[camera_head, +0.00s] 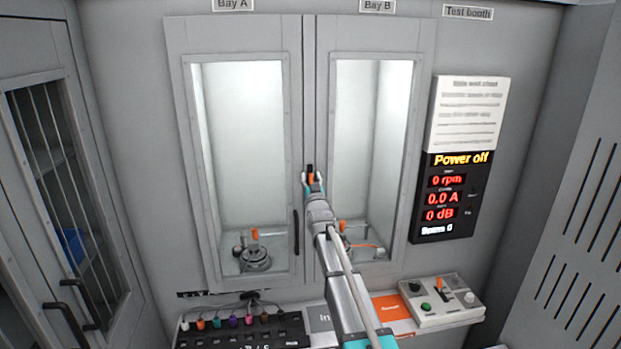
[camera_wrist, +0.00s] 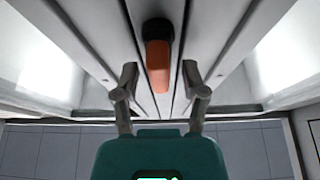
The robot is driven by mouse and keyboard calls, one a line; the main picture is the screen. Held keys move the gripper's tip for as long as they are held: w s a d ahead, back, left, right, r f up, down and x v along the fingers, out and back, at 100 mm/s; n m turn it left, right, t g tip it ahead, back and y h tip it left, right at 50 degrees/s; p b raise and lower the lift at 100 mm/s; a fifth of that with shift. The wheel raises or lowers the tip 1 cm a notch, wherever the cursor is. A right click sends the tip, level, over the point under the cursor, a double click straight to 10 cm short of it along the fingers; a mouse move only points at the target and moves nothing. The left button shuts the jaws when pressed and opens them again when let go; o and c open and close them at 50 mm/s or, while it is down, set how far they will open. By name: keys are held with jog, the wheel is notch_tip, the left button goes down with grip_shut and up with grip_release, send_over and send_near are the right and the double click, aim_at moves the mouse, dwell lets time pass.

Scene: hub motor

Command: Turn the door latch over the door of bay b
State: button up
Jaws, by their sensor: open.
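The door latch (camera_head: 310,170) sits at the seam between the two doors, with a black part at top and orange below. In the wrist view the latch's orange end (camera_wrist: 158,76) points toward my gripper, in line with the seam. The door of bay B (camera_head: 424,60) looks closed, right of the seam. My gripper (camera_head: 313,181) is at the latch; in the wrist view its open fingers (camera_wrist: 160,78) stand either side of the orange end, with gaps on both sides. My arm hides part of bay B's lower left.
The bay A door (camera_head: 178,60) looks closed on the left, with a dark handle (camera_head: 296,232). A display panel (camera_head: 448,200) reads "Power off". A control box (camera_head: 440,303) and a black rack of colored plugs (camera_head: 240,335) stand below. The space before both windows is otherwise clear.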

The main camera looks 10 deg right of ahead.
grip_shut()
jog(key=shift+m+h, duration=0.4)
jog(key=shift+m, duration=0.2)
jog(key=m+g+h+p, duration=0.1)
jog(key=m+g+h, duration=0.1)
jog(key=m, duration=0.5)
jog(key=d+f+m+g+h+p, duration=0.1)
jog(key=m+g+h+p, duration=0.1)
jog(key=m, duration=0.5)
jog(key=d+f+m+g+h+p, duration=0.1)
jog(key=m+h+p, duration=0.1)
jog(key=m, duration=0.5)
jog(key=shift+d+g, duration=0.1)
jog(key=shift+g, duration=0.3)
jog(key=shift+f+m, duration=0.15)
jog(key=shift+m, duration=0.15)
